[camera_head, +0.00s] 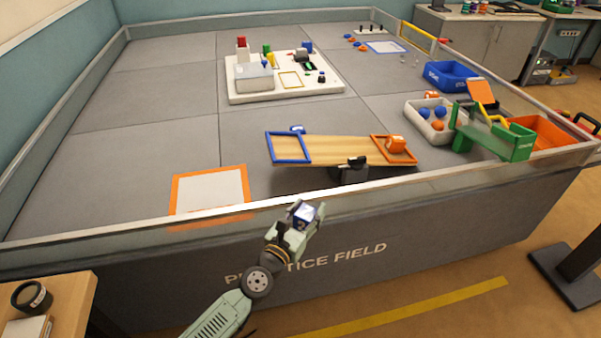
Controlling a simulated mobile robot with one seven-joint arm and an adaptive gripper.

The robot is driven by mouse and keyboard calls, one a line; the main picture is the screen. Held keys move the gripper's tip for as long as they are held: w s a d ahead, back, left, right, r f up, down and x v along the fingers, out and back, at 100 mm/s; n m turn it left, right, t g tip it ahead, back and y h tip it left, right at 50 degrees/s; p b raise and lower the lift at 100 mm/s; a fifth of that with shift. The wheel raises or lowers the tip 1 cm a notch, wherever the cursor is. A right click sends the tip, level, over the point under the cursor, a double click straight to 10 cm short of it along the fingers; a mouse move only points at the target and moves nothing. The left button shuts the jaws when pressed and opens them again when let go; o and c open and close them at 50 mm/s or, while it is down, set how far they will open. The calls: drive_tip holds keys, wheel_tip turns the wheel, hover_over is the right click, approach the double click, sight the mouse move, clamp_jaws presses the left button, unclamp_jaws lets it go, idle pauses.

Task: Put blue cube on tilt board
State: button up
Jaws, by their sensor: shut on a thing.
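My gripper (308,222) is shut on the blue cube (303,213), which shows dark blue with a pale face between the fingers. It is in front of the practice field's near wall, below and in front of the tilt board (335,150). The tilt board is a wooden plank on a dark pivot (352,170). Its left end carries a blue square frame (272,147) with bare wood inside. I cannot tell exactly how far the board leans.
The field's near wall (330,187) runs between my gripper and the board. A small blue item (297,129) is at the blue frame's far edge. An orange-bordered white mat (210,188) lies left.

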drive_tip(key=s+d+f+n+t+y, duration=0.1)
drive_tip(key=s+f+n+y, duration=0.1)
drive_tip(key=f, duration=0.8)
drive_tip(key=s+d+f+n+t+y, duration=0.1)
drive_tip(key=s+d+f+n+y, duration=0.1)
drive_tip(key=f+n+y, duration=0.2)
wheel_tip(320, 180, down, 7)
drive_tip(key=y, duration=0.3)
drive_tip(key=shift+t, duration=0.3)
drive_tip(key=shift+d, duration=0.1)
